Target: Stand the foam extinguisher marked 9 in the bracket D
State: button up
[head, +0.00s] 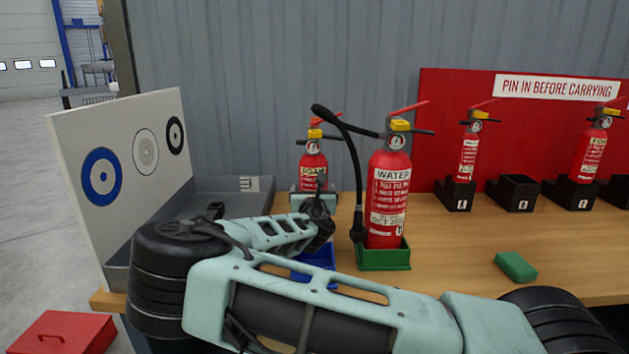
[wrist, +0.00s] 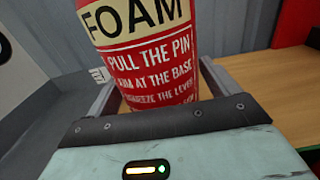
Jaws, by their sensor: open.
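A red foam extinguisher (head: 313,172) with a yellow collar stands upright behind my gripper in the head view; its base is hidden. In the wrist view its FOAM label (wrist: 140,50) fills the space between the jaws. No number shows on it. My gripper (head: 314,194) is open with a finger on each side of the extinguisher's body; it also shows in the wrist view (wrist: 155,85). On the right, an empty black bracket (head: 517,193) stands between two filled ones. The bracket letters are too small to read surely, so I cannot tell which is D.
A water extinguisher (head: 388,200) stands in a green holder (head: 384,258) right of my gripper, its black hose arching left. A blue holder (head: 318,262) is partly behind my arm. A green block (head: 516,267) lies on the bench. A grey tray (head: 235,203) and target board (head: 125,160) stand left.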

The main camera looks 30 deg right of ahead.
aim_at(313, 166)
jog(key=c, duration=1.2)
jog(key=shift+r, duration=0.25)
jog(key=shift+c, duration=0.6)
jog(key=shift+r+p, duration=2.55)
jog(key=shift+r, duration=0.7)
